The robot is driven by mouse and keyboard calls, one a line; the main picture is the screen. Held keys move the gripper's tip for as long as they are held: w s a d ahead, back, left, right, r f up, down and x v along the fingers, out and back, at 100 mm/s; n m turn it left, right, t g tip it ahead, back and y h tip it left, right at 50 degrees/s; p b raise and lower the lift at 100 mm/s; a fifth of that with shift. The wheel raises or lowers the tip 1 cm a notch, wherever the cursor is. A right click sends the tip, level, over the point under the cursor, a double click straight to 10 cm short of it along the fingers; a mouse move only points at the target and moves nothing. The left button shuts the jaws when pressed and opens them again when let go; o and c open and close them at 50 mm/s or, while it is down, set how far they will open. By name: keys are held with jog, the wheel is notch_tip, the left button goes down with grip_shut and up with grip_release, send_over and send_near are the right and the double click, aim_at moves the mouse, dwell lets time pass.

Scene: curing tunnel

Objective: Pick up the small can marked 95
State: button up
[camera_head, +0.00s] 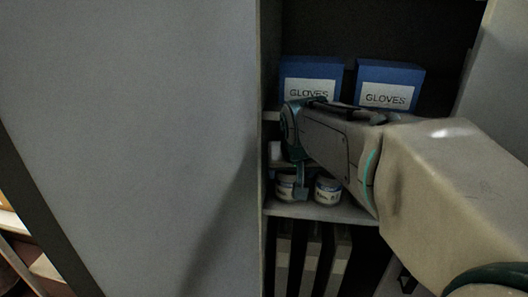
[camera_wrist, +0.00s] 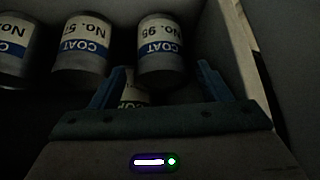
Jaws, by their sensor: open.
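The can marked No. 95 (camera_wrist: 161,52) stands in the wrist view with its label upside down, a white band over a blue "COAT" band. My gripper (camera_wrist: 160,67) is open, its two blue fingers reaching toward this can, one to each side in the picture. Whether the fingertips are level with the can or short of it, I cannot tell. Another can (camera_wrist: 131,96) shows partly between the fingers, nearer the palm, its number hidden. In the head view my gripper (camera_head: 301,182) is in front of the small cans on the shelf; their numbers are unreadable there.
A can marked No. 57 (camera_wrist: 84,50) stands left of No. 95, with another can (camera_wrist: 14,45) farther left. A pale wall (camera_wrist: 238,45) is close on the right. Two blue GLOVES boxes (camera_head: 310,92) sit on the shelf above. A large grey panel (camera_head: 140,130) flanks the cabinet.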

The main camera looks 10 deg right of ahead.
jog(key=shift+w, duration=0.25)
jog(key=b+x, duration=0.2)
jog(key=x, duration=0.3)
jog(key=shift+w+d, duration=0.1)
jog(key=shift+w, duration=0.15)
jog(key=c, duration=0.8)
jog(key=shift+r, duration=0.15)
